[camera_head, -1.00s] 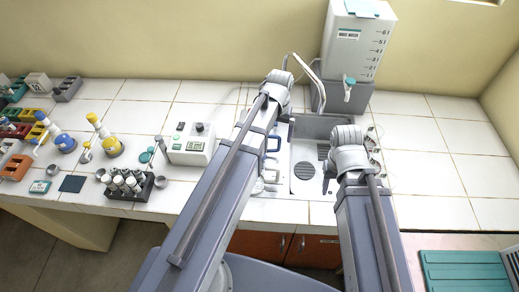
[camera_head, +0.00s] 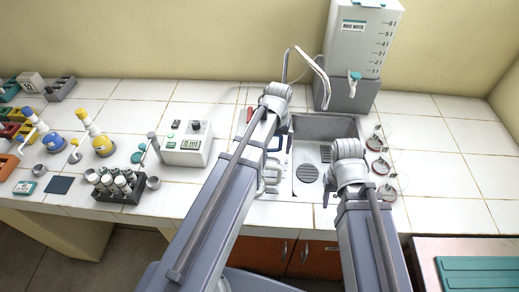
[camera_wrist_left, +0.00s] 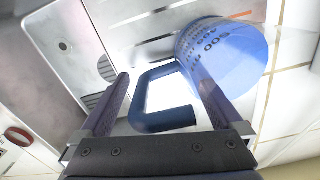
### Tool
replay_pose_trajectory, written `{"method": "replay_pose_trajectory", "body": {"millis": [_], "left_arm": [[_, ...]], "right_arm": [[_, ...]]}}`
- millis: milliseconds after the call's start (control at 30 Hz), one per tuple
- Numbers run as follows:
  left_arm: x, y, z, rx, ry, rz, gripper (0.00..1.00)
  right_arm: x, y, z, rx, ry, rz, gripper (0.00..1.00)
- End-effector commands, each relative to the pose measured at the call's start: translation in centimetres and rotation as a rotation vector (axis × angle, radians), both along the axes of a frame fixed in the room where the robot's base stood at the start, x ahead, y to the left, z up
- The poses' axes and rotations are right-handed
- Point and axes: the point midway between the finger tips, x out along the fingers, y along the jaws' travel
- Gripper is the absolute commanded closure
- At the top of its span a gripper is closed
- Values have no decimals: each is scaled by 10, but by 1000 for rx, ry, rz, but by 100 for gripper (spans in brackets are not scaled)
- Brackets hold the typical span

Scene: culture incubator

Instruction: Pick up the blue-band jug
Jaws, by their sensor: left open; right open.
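The blue-band jug (camera_wrist_left: 225,55) lies large in the left wrist view, with a translucent blue band and dark printed numerals. Its blue loop handle (camera_wrist_left: 160,119) reaches between the two fingers of my left gripper (camera_wrist_left: 165,100), which are open and apart on either side. I cannot tell whether they touch it.
The sink (camera_head: 307,188) with its tall tap (camera_head: 312,62) is right of the jug.

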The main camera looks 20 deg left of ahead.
Motion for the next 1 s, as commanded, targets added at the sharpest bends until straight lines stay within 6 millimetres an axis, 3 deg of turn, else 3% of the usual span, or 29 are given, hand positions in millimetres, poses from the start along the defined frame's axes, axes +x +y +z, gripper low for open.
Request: {"method": "replay_pose_trajectory", "body": {"millis": [267, 1000], "left_arm": [[0, 0, -2, 0, 0, 0, 1], [0, 0, -2, 0, 0, -1, 85]], "right_arm": [[0, 0, -2, 0, 0, 0, 50], [0, 0, -2, 0, 0, 0, 50]]}}
